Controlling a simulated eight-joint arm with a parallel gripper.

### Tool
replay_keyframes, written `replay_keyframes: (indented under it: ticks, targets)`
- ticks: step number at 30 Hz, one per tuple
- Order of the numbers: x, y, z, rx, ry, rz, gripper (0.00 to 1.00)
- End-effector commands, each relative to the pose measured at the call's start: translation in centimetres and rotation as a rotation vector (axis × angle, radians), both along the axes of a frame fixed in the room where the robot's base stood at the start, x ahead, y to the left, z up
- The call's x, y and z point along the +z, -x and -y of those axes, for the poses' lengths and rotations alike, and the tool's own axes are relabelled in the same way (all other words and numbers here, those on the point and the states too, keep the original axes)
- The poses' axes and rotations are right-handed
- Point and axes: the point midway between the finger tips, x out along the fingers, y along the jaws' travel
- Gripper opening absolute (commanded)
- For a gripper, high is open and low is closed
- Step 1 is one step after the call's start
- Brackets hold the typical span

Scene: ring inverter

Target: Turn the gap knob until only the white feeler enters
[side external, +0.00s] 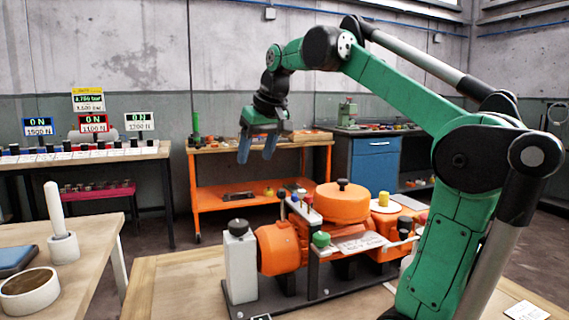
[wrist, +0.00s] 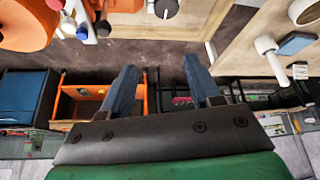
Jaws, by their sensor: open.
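An orange machine (side external: 340,203) stands on a dark base plate (side external: 300,300) on the wooden table. It carries a round orange cover with a black knob (side external: 342,184), a green knob (side external: 321,239) on a bracket, and a white block (side external: 240,268) topped by a black knob (side external: 238,227). Which one is the gap knob I cannot tell. Small white, blue and red pieces (side external: 300,205) stand near the bracket; I cannot tell whether one is the white feeler. My gripper (side external: 257,152) is open and empty, high above and behind the machine. Its blue fingers also show in the wrist view (wrist: 160,66).
A left table holds a white upright rod (side external: 55,208), a white ring (side external: 30,290) and a blue case (side external: 14,260). An orange workbench (side external: 258,190) and a blue cabinet (side external: 372,165) stand behind. A yellow cylinder (side external: 383,202) rests at the machine's right.

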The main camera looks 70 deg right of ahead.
Motion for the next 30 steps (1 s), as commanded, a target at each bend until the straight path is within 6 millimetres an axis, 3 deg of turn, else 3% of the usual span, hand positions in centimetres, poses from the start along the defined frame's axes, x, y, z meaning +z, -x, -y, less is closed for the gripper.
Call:
replay_keyframes:
  ticks: [1,3,11,18,30]
  targets:
    - [-0.1,0.4,2.2,-0.057,-0.007,-0.012,0.56]
    - [-0.2,1.0,4.7,-0.122,-0.017,-0.028,0.56]
    - [-1.2,4.5,12.4,-0.321,-0.060,-0.070,0.56]
    - [-4.8,4.1,11.7,-0.303,-0.057,-0.069,0.56]
    - [-8.5,3.4,12.4,-0.301,-0.056,-0.067,0.56]
